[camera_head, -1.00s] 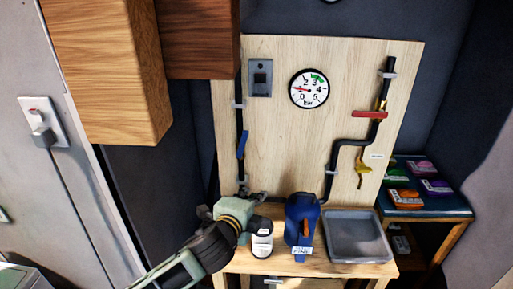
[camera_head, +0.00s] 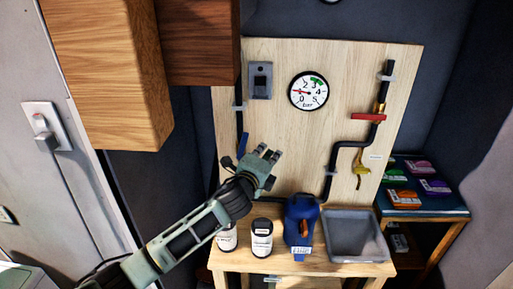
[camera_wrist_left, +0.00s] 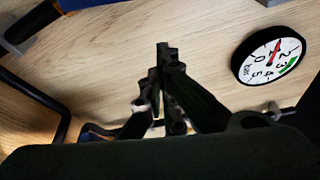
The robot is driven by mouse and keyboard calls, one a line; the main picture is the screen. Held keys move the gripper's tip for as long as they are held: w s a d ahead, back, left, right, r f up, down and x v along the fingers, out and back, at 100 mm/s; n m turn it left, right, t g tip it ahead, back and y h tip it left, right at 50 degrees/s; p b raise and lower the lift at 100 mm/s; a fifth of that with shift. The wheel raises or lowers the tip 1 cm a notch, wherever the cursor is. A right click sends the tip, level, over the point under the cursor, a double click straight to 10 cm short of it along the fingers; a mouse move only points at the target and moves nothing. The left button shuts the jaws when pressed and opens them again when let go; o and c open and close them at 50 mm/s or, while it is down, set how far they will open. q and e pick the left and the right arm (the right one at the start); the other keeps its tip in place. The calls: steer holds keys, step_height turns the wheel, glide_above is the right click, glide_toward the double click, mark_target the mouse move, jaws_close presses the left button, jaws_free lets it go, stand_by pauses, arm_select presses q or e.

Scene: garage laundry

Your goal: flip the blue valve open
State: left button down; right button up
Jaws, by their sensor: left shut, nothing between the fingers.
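The blue valve lever (camera_head: 243,142) is on the black vertical pipe at the left side of the wooden board. It stands near upright, close to the line of the pipe, and my left arm hides its lower part. In the left wrist view a blue piece, likely this lever (camera_wrist_left: 82,4), is cut off at the top edge. My left gripper (camera_head: 270,154) is in front of the board, just right of and a little below the lever, apart from it. Its fingers (camera_wrist_left: 161,50) are shut and empty. My right gripper is not in view.
The board (camera_head: 300,140) also carries a gauge (camera_head: 309,91), a red lever (camera_head: 368,117) and a yellow lever (camera_head: 361,172). Below stand white bottles with dark caps (camera_head: 262,240), a blue container (camera_head: 301,222) and a grey tray (camera_head: 357,238). Wooden cabinets (camera_head: 105,70) hang upper left.

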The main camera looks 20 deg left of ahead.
mark_target(243, 145)
arm_select(q)
steer(key=a, duration=0.1)
steer(key=a+p, duration=0.1)
steer(key=a+r+p, duration=0.1)
steer(key=shift+s+a, duration=0.35)
steer(key=a+n+b, duration=0.1)
steer(key=r+n+t+b, duration=0.1)
steer(key=n, duration=0.1)
steer(key=shift+s+a+r, duration=0.25)
steer(key=shift+a, duration=0.1)
